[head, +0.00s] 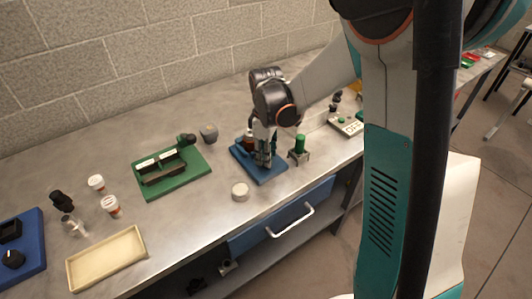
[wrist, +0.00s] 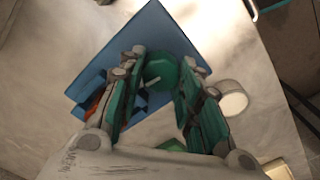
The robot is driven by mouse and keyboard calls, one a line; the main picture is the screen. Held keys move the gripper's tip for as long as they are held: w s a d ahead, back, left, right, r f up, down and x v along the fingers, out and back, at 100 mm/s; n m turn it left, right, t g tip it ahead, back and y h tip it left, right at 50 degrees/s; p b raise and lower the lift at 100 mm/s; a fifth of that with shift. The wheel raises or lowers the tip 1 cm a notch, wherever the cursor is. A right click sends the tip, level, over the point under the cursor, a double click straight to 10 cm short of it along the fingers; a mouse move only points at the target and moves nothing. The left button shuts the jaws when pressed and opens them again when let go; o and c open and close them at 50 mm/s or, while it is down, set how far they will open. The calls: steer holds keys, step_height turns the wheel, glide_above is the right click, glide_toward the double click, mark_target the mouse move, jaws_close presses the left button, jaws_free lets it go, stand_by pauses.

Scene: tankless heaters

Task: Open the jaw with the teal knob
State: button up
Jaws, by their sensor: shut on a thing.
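The teal knob (wrist: 160,72) is round, with a pale line on its face, in the wrist view. It stands on a blue base plate (wrist: 160,28), which lies on the bench in the head view (head: 271,178). My gripper (wrist: 162,62) has one finger on each side of the knob and is shut on it. In the head view my gripper (head: 264,161) points down over the blue plate and hides the knob and most of the fixture. An orange-red part (wrist: 93,104) shows beside the left finger. The jaw itself cannot be made out.
A green board (head: 196,180) with a fixture lies to the left. A green cylinder (head: 299,145) in a holder stands close on the right. A pale round disc (head: 240,192) lies in front. A cream tray (head: 107,258) and small bottles (head: 97,184) are further left. A drawer handle (head: 290,222) sticks out below.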

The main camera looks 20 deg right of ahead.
steer(key=o, duration=1)
steer(key=shift+o, duration=0.2)
step_height(320, 180, up, 12)
steer(key=s+r+m+t, duration=0.1)
steer(key=s+m+t, duration=0.2)
steer(key=s, duration=0.7)
steer(key=s+a+r+m+t, duration=0.1)
steer(key=s+r+m+t, duration=0.1)
steer(key=s+m+t, duration=0.2)
steer(key=s+m, duration=0.3)
steer(key=s, duration=0.3)
steer(key=shift+s+a+r, duration=0.15)
steer(key=shift+a+r, duration=0.15)
